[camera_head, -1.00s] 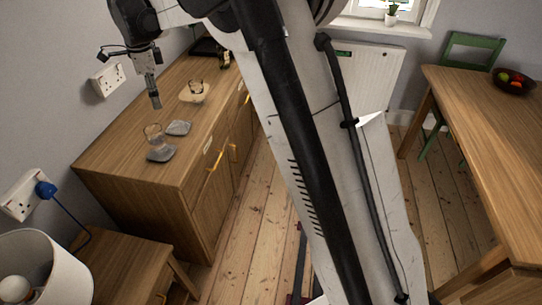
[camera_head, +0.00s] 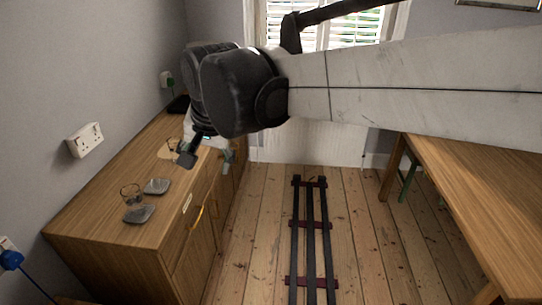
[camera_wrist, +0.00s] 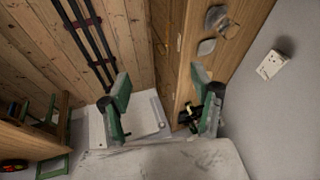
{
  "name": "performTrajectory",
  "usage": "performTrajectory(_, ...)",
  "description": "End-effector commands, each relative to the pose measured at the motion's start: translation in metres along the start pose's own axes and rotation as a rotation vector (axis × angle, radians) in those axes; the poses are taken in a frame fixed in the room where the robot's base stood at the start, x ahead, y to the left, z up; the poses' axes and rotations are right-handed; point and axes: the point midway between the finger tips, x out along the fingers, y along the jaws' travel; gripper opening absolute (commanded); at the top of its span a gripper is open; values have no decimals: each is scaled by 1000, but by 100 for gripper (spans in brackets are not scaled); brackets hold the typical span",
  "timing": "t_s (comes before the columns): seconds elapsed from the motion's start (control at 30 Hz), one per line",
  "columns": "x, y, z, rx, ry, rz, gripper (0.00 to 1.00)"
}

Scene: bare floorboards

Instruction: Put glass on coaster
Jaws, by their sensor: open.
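A clear glass (camera_head: 131,195) stands toward the near end of the wooden sideboard, by a grey coaster (camera_head: 138,215). I cannot tell if its base rests on that coaster or just behind it. A second grey coaster (camera_head: 157,186) lies flat and looks bare. My gripper is open and empty near the sideboard's front edge. In the wrist view its green fingers (camera_wrist: 160,82) are spread apart; a grey coaster (camera_wrist: 206,47) shows beyond them.
The sideboard (camera_head: 100,222) runs along the left wall, with a socket (camera_head: 85,140) above it. A wooden table (camera_head: 470,205) stands at right. Dark rails (camera_head: 313,240) lie on the floorboards between them. A white radiator (camera_head: 310,145) is at the back.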

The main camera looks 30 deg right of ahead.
Motion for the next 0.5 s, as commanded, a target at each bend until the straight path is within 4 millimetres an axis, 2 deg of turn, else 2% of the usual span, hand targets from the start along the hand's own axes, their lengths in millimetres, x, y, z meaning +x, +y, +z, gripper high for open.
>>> performTrajectory(0.03, -3, 14, 11, -44, 16, -7, 60)
performTrajectory(0.3, -7, 74, 64, -323, 109, -27, 60)
performTrajectory(0.5, 0, 107, 96, -490, 168, -24, 60)
